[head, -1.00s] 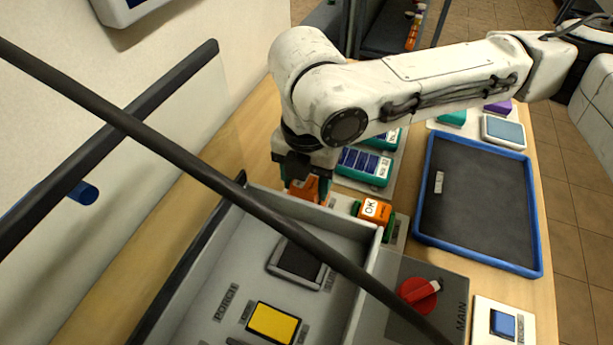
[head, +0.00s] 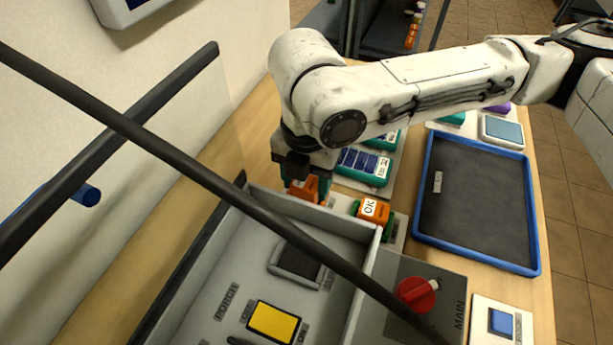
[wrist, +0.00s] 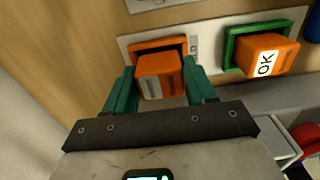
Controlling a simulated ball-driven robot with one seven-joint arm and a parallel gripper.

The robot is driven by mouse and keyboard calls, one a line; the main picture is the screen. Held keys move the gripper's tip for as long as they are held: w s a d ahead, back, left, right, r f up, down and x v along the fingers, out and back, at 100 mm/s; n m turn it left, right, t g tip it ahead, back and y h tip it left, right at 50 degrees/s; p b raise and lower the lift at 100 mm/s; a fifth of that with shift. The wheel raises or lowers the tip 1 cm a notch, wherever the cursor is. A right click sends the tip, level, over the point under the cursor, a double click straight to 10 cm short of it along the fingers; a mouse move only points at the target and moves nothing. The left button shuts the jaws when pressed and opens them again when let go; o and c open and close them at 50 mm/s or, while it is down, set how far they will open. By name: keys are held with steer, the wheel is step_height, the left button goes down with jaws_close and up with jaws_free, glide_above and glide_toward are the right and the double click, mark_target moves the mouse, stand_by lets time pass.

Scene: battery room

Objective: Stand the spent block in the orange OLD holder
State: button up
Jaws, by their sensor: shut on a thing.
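The spent block, an orange block with a grey label (wrist: 160,78), is between the green fingers of my gripper (wrist: 160,92) in the wrist view. It is at the orange OLD holder (wrist: 150,45), whose rim shows behind and around the block's far side; how deep it sits I cannot tell. In the head view the block (head: 303,188) and my gripper (head: 306,184) are partly hidden behind the grey box wall. My gripper is shut on the block.
Right of it, a green holder (wrist: 229,48) holds an orange block marked OK (wrist: 265,57). The open grey box (head: 330,222) stands in front, with a red MAIN switch (head: 416,293) beside it. A blue-rimmed tray (head: 425,190) lies to the right. Teal packs (head: 364,168) stand behind.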

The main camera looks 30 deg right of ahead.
steer(key=shift+f+b, duration=0.4)
steer(key=shift+f, duration=0.25)
steer(key=o, duration=0.8)
step_height(320, 180, up, 11)
steer(key=p, duration=1)
stand_by(0.5)
